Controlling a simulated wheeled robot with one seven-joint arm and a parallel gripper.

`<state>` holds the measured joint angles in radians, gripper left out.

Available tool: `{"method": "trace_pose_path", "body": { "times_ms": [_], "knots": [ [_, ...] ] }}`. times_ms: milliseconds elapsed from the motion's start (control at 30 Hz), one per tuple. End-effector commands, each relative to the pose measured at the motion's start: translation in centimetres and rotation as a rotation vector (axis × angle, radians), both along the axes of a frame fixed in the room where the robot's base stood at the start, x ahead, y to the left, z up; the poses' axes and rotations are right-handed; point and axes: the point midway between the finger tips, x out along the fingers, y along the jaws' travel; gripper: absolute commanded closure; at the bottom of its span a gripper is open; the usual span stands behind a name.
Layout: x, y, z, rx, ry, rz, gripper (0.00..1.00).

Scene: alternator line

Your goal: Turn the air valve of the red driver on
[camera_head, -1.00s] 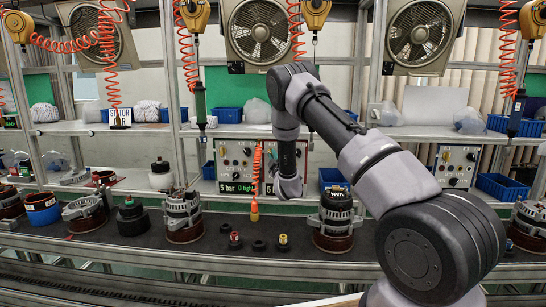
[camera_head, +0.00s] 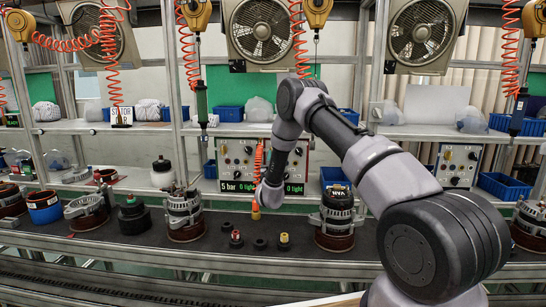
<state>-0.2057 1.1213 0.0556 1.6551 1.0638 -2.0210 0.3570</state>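I cannot make out a red driver; one may be behind my arm, where a cable hangs from a yellow balancer (camera_head: 318,14). A control panel (camera_head: 236,157) with small knobs stands behind the bench, partly covered by my arm. A display (camera_head: 238,187) below it reads "5 bar" and "0 tight". My arm's end (camera_head: 269,194) is beside this hose in the picture. Its fingers cannot be made out, and I cannot tell whether it touches anything. No air valve can be picked out.
A green driver (camera_head: 201,103) hangs to the left and a blue driver (camera_head: 518,113) to the right. Alternators (camera_head: 184,215) stand on the dark bench. Small red-topped (camera_head: 236,238) and yellow-topped (camera_head: 284,241) parts sit between them. Blue bins (camera_head: 502,187) line the back.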

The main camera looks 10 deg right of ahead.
Motion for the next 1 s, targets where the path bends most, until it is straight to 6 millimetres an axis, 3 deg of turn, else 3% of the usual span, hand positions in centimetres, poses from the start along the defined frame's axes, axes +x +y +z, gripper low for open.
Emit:
{"method": "trace_pose_path", "body": {
  "times_ms": [300, 800, 833, 900, 1000],
  "knots": [
    [-0.02, 0.06, -0.23, 0.105, -0.024, -0.001, 1.0],
    [-0.03, 0.08, -0.23, 0.122, -0.028, -0.002, 1.0],
    [-0.03, 0.07, -0.24, 0.122, -0.027, -0.001, 0.82],
    [-0.02, 0.08, -0.22, 0.122, -0.027, -0.001, 0.56],
    [0.0, 0.09, -0.16, 0.121, -0.029, -0.001, 0.56]
  ]
}}
